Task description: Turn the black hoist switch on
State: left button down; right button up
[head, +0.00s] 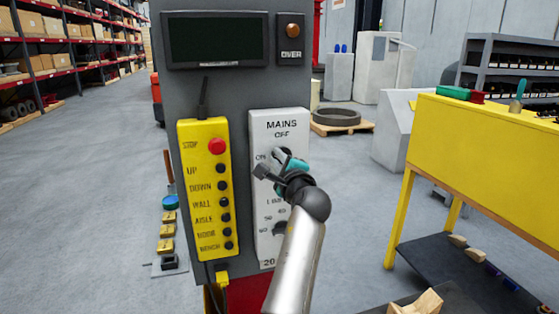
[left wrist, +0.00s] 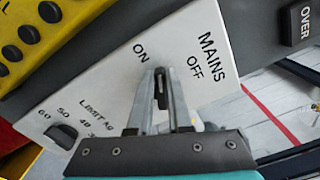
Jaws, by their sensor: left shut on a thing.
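The white MAINS panel (head: 292,122) is on the front of a grey column, with OFF printed under MAINS and ON lower at the left. My left gripper (head: 270,162) is at the panel beside the ON mark. In the left wrist view, its two fingers (left wrist: 161,90) are shut on the small black hoist switch (left wrist: 161,98), just below the ON and OFF marks. The fingers cover much of the switch, so I cannot tell which mark it points to. My right gripper is not in view.
A yellow pendant (head: 204,190) with a red stop button (head: 217,146) hangs left of the panel. A black limit knob (left wrist: 62,135) is lower on the panel. A dark screen (head: 215,40) and an OVER lamp (head: 292,30) are above. A yellow table (head: 490,145) stands at right.

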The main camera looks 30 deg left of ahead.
pick_arm(q)
jog(key=shift+s+a+f+n+b, duration=0.15)
jog(key=shift+n+b, duration=0.15)
jog(key=shift+n, duration=0.35)
jog(key=shift+w+d+f+n+b, duration=0.1)
jog(key=shift+f+n+b, duration=0.15)
jog(key=shift+n, duration=0.35)
jog(key=shift+s+a+f+n+b, duration=0.1)
jog(key=shift+n+b, duration=0.2)
jog(key=shift+n, duration=0.35)
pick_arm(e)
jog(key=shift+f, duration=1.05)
pick_arm(q)
jog(key=c, duration=0.8)
grip_release()
jog(key=shift+c, duration=0.2)
